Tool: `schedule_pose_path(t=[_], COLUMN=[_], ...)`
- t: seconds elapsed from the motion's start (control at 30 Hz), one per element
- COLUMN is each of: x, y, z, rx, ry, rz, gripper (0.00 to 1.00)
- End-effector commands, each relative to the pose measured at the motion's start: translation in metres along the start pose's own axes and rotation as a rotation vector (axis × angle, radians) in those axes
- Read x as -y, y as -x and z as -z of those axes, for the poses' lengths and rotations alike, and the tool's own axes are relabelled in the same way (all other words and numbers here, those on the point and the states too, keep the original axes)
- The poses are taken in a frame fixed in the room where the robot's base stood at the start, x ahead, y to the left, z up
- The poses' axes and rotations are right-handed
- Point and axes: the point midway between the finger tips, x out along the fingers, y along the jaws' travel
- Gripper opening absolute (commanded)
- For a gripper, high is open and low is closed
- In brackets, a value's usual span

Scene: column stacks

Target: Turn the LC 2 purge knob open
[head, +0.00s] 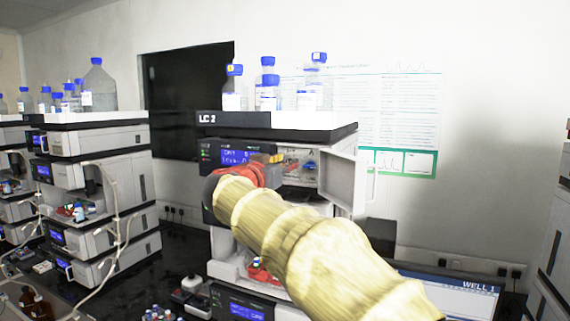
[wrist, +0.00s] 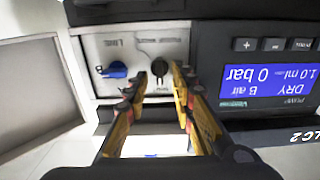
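The LC 2 stack (head: 265,120) stands in the middle of the head view, with its pump door open. Small lettering near the black knob is too blurred to read surely. My gripper (wrist: 158,80) is open, its two fingertips on either side of the black knob; I cannot tell whether they touch it. In the head view my arm hides most of the gripper (head: 272,158) and the black knob.
The open door (head: 343,182) stands right of my gripper. The pump display (wrist: 268,82) reads DRY and 0 bar. Bottles with blue caps (head: 267,92) stand on top of the stack. Another stack (head: 100,140) is at the left.

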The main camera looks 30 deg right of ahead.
Motion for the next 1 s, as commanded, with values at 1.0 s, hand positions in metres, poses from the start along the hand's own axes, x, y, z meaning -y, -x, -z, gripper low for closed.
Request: schedule_pose_path(t=[1.0], x=[-0.0001], y=[-0.0029], z=[-0.0002], rx=[0.001], ry=[0.000], rz=[0.001], gripper=[0.00])
